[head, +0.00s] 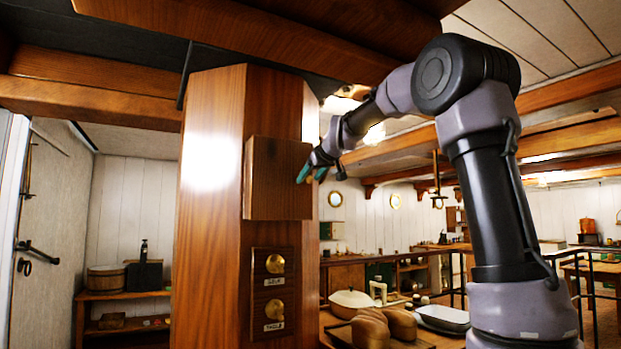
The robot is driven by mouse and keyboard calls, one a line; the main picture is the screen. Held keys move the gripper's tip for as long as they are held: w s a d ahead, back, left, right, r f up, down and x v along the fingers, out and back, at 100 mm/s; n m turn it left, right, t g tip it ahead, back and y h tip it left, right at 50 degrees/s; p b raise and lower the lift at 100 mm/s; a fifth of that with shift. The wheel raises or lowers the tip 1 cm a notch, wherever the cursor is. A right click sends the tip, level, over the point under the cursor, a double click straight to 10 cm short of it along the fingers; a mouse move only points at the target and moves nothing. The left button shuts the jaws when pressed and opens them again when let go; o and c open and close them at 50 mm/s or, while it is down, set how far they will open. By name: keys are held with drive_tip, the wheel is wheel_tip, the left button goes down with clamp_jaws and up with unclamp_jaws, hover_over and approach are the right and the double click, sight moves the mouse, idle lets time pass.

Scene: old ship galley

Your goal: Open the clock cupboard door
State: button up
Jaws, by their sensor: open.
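A wooden column (212,215) stands left of centre. A small square wooden door (278,178), likely the clock cupboard's, is mounted on its front face and looks closed; I see no knob or handle on it. My arm reaches in from the right. My gripper (309,174), with teal fingertips, is open at the door's right edge. I cannot tell from this view whether the fingertips touch the door. Whatever lies behind the door is hidden.
A plate with two brass knobs (275,264) sits on the column below the door. Ceiling beams (235,35) run low above the arm. A table at lower right holds bread loaves (385,326), a cream dish (351,302) and a tray (443,318). A shelf (125,308) stands at left.

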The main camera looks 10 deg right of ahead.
drive_tip(key=shift+c, duration=0.3)
clamp_jaws()
idle(1.2)
